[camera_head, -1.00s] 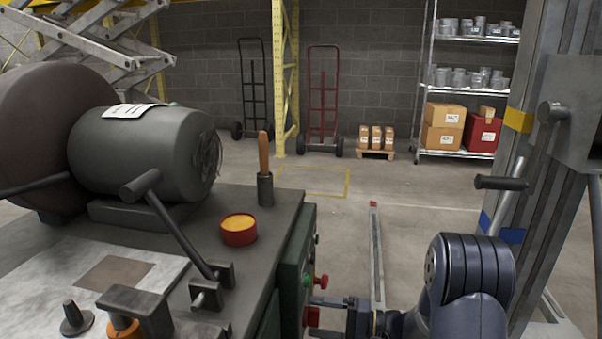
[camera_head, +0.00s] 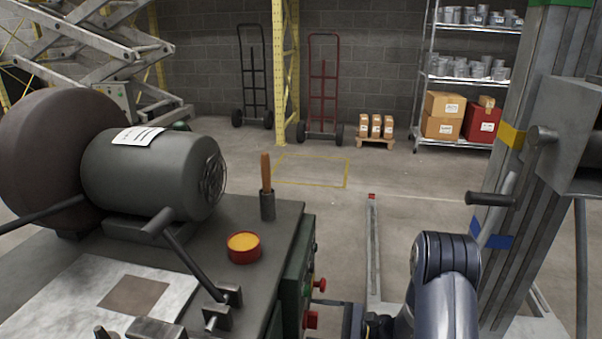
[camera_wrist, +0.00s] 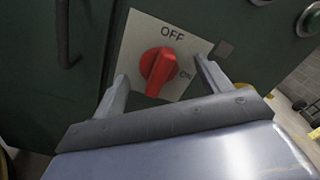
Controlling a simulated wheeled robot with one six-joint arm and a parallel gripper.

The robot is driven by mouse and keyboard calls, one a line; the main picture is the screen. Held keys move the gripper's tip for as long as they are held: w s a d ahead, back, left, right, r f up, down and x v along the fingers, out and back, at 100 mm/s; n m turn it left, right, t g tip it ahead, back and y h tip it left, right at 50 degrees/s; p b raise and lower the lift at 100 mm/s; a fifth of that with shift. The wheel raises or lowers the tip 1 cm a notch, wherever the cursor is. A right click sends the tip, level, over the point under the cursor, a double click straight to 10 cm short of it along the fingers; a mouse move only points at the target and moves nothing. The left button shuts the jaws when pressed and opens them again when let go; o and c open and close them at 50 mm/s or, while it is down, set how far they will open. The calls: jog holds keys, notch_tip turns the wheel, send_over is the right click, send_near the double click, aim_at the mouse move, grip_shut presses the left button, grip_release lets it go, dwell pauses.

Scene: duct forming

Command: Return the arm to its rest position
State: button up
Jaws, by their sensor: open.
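My gripper (camera_wrist: 165,85) is open in the wrist view. Its two fingers stand apart on either side of a red rotary knob (camera_wrist: 158,68), with no visible hold on it. The knob sits on a pale plate marked OFF and ON, on the dark green machine cabinet (camera_wrist: 95,60). In the head view my arm (camera_head: 442,280) is at the lower right, beside the cabinet's right side. There the gripper is low at the cabinet's side and its fingertips are hard to make out.
The machine top (camera_head: 285,213) carries a motor (camera_head: 150,175), a red tin (camera_head: 243,255) and a wooden-handled tool (camera_head: 266,172). A grey metal column (camera_head: 520,180) with a lever stands close on the arm's right. Open floor (camera_head: 410,190) lies beyond, before hand trucks and shelving.

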jog(key=shift+s+d+m+p, duration=0.1)
jog(key=shift+d+m+p, duration=0.3)
jog(key=shift+m+p, duration=0.8)
jog(key=shift+s+d+m+p, duration=0.1)
jog(key=shift+d+m+p, duration=0.25)
jog(key=shift+m+p, duration=0.9)
jog(key=shift+d+m+p, duration=0.4)
jog(key=shift+m+p, duration=0.5)
jog(key=shift+m, duration=0.55)
jog(key=shift+s+f, duration=0.1)
jog(key=shift+f, duration=0.05)
